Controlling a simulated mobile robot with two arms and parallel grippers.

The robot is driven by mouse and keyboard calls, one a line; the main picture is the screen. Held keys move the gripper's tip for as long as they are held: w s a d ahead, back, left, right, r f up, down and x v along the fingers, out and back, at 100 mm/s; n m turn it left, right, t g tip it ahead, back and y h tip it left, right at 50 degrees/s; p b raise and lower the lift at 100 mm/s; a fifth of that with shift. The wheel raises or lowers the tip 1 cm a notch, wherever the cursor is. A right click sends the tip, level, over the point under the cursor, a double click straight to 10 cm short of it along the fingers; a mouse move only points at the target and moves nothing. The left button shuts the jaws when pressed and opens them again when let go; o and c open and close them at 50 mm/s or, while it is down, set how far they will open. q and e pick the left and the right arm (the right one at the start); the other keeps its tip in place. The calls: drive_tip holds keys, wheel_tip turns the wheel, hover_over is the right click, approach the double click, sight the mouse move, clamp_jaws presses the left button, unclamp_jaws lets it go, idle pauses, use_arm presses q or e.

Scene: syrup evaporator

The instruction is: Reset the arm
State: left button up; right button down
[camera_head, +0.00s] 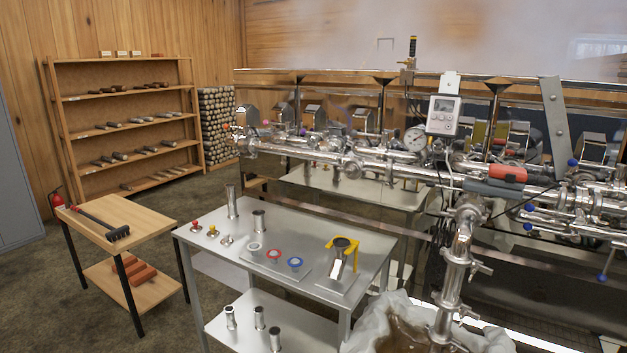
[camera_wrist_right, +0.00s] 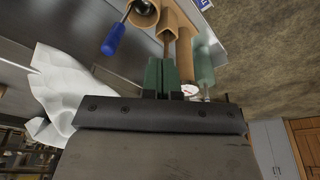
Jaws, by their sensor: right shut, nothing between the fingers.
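My right gripper (camera_wrist_right: 162,64) shows in the right wrist view as two green fingers close together on a dark mount. It is shut with nothing between the fingers. A blue handle (camera_wrist_right: 113,40) and brownish cylinder shapes (camera_wrist_right: 172,20) appear just beyond the tips; some may be reflections. I cannot tell whether the gripper touches them. Neither of my grippers shows in the head view, and my left gripper is in no view.
The steel evaporator piping (camera_head: 380,165) runs across the right. A steel table (camera_head: 330,215) with small fittings stands at centre front, beside a white-lined container (camera_head: 380,330). A wooden side table (camera_head: 130,212) and shelf rack (camera_head: 120,60) stand left. A white bag-like sheet (camera_wrist_right: 70,85) is near my right wrist.

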drive_tip(key=s+f, duration=0.3)
drive_tip(key=f, duration=0.5)
drive_tip(key=s+f, duration=0.2)
drive_tip(key=f, duration=0.6)
drive_tip(key=s+d+f+g, duration=0.1)
drive_tip(key=s+d+f, duration=0.2)
drive_tip(key=s+f, duration=0.7)
drive_tip(key=s, duration=0.3)
drive_tip(key=shift+s+d+f+g, duration=0.15)
drive_tip(key=shift+s+f+g, duration=0.1)
drive_tip(key=shift+s+g, duration=0.15)
